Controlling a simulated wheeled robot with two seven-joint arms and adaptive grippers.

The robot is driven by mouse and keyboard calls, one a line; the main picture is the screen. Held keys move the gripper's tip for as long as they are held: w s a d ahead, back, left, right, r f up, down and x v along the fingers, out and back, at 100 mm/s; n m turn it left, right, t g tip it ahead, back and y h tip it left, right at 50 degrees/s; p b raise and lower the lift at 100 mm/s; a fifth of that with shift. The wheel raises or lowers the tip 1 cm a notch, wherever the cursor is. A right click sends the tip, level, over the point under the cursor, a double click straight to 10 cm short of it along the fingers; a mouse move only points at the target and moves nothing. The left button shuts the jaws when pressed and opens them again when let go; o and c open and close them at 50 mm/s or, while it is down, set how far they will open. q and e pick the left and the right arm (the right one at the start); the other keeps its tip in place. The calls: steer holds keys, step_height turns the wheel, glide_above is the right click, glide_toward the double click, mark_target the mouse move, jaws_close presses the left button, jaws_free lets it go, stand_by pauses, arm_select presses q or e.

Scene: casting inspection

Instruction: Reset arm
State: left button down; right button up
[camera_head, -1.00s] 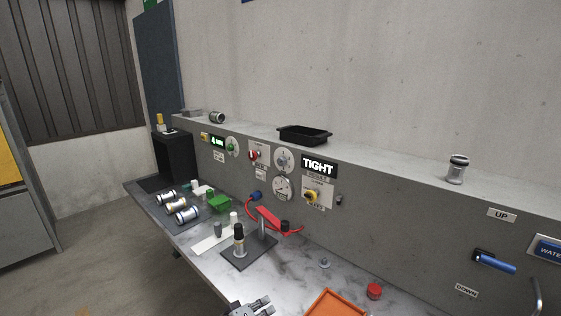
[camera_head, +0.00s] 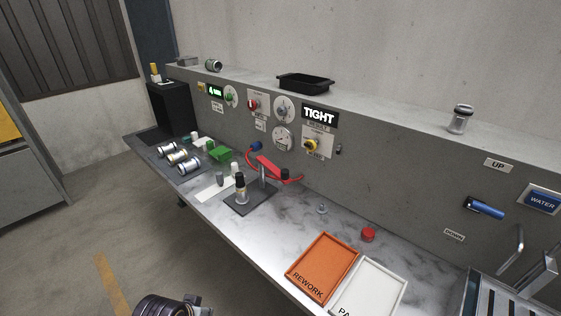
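A dark, rounded part of my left arm with its gripper (camera_head: 178,306) shows at the bottom edge in the head view, left of centre. It is in front of the bench, over the floor area, and touches nothing that I can see. Its fingertips are cut off or hidden, so I cannot tell whether it is open or shut. My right gripper is not in view. A test stand with a dark base (camera_head: 238,205), a metal post and a red clamp arm (camera_head: 268,166) stands on the bench.
Metal cylinders (camera_head: 178,157) and a green block (camera_head: 220,154) are at the bench's left. An orange REWORK tray (camera_head: 322,265), a white tray (camera_head: 375,284) and a red knob (camera_head: 368,234) are at right. A black bin (camera_head: 304,82) and a metal cylinder (camera_head: 461,119) stand on the ledge.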

arm_select(q)
steer(key=s+a+f+g, duration=0.1)
steer(key=s+f, duration=0.2)
steer(key=f, duration=1.4)
steer(key=s+a+f+g, duration=0.1)
steer(key=s+f, duration=0.2)
steer(key=f, duration=1.4)
steer(key=s+a+f, duration=0.2)
steer(key=s+f, duration=0.7)
steer(key=s, duration=0.1)
steer(key=s+a+f+g+y, duration=0.1)
steer(key=s+a+f, duration=0.1)
steer(key=s+f, duration=0.7)
steer(key=shift+s+f+m, duration=0.35)
steer(key=shift+s+m, duration=0.05)
steer(key=shift+s, duration=0.8)
